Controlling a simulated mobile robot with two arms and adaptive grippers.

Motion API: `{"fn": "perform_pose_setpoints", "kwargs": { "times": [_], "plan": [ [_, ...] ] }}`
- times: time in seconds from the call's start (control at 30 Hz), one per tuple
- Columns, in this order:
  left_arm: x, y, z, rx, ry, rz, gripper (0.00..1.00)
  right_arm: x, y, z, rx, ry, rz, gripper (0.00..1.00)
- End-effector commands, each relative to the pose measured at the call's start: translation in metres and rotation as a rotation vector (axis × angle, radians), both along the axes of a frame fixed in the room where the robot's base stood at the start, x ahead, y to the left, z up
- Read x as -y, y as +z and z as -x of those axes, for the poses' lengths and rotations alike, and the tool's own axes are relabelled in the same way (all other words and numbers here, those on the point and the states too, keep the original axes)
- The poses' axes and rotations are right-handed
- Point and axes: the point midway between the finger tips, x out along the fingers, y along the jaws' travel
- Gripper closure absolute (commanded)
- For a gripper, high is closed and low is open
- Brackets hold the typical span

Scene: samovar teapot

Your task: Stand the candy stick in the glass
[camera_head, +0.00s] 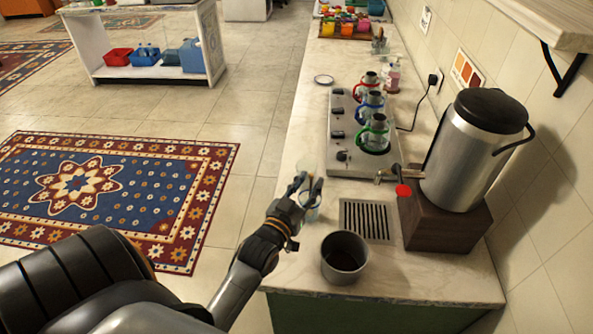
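My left gripper (307,181) is over the counter's left edge, its dark fingers raised. A small gap shows between the fingers, but I cannot tell whether they pinch something thin. A clear bluish glass (312,212) stands on the counter just beside and partly behind the gripper. A small orange-tinted patch shows near the fingers; I cannot tell whether it is the candy stick. I cannot make out the candy stick clearly anywhere. My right gripper is not in view.
A metal pot (344,258) stands close to the right of my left wrist. A drain grate (364,221), a samovar (470,155) on a wooden block (440,226) and a hotplate (342,130) with several small pots are further right and back. The counter's front right is clear.

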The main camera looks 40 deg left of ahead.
Motion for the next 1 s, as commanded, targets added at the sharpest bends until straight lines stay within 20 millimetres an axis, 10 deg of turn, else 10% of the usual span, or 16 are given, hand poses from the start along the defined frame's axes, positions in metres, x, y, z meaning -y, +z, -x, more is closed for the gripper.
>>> {"fn": "perform_pose_setpoints", "kwargs": {
  "times": [0.43, 1.0],
  "plan": [
    [0.014, -0.001, 0.086, -0.002, 0.000, 0.000, 0.68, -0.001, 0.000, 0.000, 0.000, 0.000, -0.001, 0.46],
    [0.016, 0.000, 0.100, 0.001, 0.000, 0.000, 0.68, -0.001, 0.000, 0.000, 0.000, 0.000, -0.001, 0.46]
  ]
}}
